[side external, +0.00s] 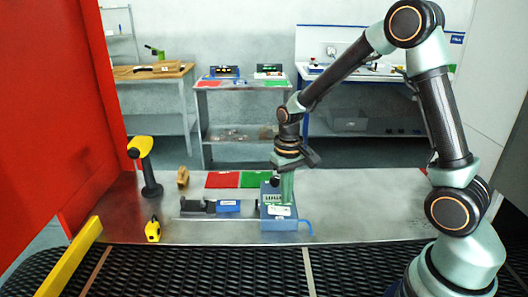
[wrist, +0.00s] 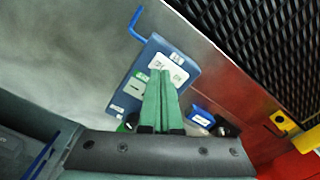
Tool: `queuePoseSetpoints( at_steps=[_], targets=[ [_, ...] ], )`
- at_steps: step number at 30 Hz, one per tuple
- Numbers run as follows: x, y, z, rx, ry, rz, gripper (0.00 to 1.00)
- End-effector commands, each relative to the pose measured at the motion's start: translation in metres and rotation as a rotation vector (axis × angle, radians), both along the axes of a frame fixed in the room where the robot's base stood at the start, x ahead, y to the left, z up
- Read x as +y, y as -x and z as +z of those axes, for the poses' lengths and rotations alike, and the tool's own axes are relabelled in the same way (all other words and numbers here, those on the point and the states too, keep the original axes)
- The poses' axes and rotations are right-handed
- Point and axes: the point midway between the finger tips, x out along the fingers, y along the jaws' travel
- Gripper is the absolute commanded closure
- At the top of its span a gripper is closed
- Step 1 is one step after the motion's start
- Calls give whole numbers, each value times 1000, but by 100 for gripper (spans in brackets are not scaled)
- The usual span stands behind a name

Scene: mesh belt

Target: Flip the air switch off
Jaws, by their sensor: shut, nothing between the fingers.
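The air switch appears to be the blue-grey box (side external: 279,224) standing on the metal table, with white labels and a blue cable at its right. In the wrist view the box (wrist: 178,57) lies behind my closed green fingertips (wrist: 161,74). I cannot tell whether they touch it, and the switch position cannot be read.
A blue block (side external: 228,206) and a dark fixture lie left of the box. Red (side external: 222,180) and green (side external: 256,179) mats lie behind. A yellow-black scanner (side external: 141,147), brown brush (side external: 183,177) and yellow item (side external: 153,230) stand left. The mesh belt (side external: 220,270) runs in front.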

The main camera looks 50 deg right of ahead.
Motion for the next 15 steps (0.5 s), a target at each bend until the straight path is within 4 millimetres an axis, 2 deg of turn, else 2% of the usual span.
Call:
queuePoseSetpoints(
  at_steps=[15],
  targets=[
    [0, 0, 38, -1, 0, 0, 100]
  ],
)
